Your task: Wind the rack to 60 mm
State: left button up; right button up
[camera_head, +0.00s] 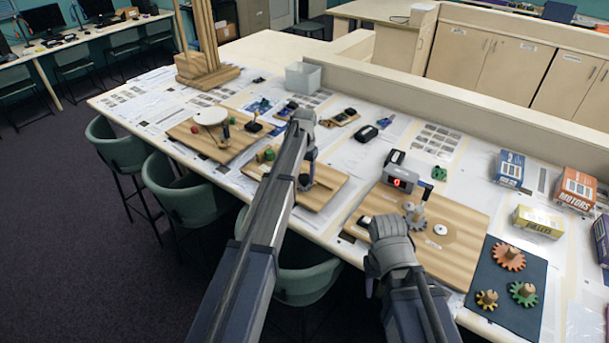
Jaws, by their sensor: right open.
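A wooden board (455,258) on the right half of the table carries a small box with a red display (399,181), which seems to read 0. A grey gear (414,213) and a white round piece (440,229) are also on it. I cannot make out a rack for certain. My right gripper (374,280) is open at the board's near left edge, apart from the gear. My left gripper (306,180) is over the middle wooden board (326,186); its jaws are too small to read, and my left arm hides part of that board.
Another board (190,145) with a white disc stands to the left. A dark mat (512,310) with three coloured gears lies at right, near several small boxes, including a MOTORS box (575,190). Green chairs (185,190) line the front edge. A low partition (440,100) runs behind.

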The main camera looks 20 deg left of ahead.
aim_at(305, 177)
pick_arm(q)
jog(key=o, duration=0.4)
jog(key=shift+r, duration=0.1)
notch_tip(305, 177, up, 8)
jog(key=p, duration=0.8)
jog(key=shift+f, duration=0.2)
jog(key=shift+s+d, duration=0.15)
jog(key=shift+s, duration=0.05)
jog(key=shift+m+y, duration=0.6)
jog(key=shift+m, duration=0.2)
jog(key=s+d+f+b, duration=0.2)
jog(key=s+d, duration=0.3)
jog(key=s, duration=0.6)
jog(key=s+d+f+b, duration=0.2)
jog(key=s+d, duration=0.4)
jog(key=s, duration=0.6)
jog(key=s+d+f+b, duration=0.2)
jog(key=s+d, duration=0.3)
jog(key=s, duration=0.7)
jog(key=shift+s+d+f+b, duration=0.15)
jog(key=shift+d+f+b, duration=0.25)
jog(key=shift+b, duration=0.15)
